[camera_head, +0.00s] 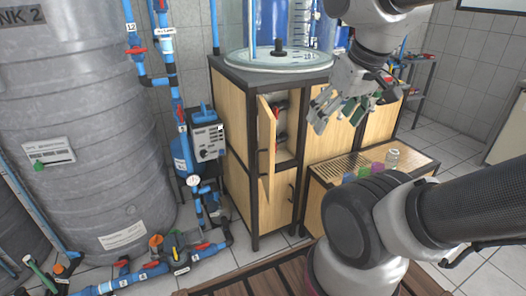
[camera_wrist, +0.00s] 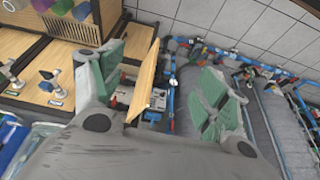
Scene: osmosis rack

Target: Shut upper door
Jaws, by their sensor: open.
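The upper door (camera_head: 266,150) is a light wooden panel on the dark-framed cabinet (camera_head: 238,150). It stands swung outward, seen nearly edge-on, with the opening to its right showing red-handled parts inside. In the wrist view the door (camera_wrist: 146,80) appears as a narrow wooden panel between my two fingers in the picture. My gripper (camera_head: 330,112) is to the right of the door, in front of the cabinet's right part, apart from the door in the head view. Its fingers are spread and empty, and they also show in the wrist view (camera_wrist: 163,65).
A big grey tank (camera_head: 85,130) fills the left. Tiled floor lies between.

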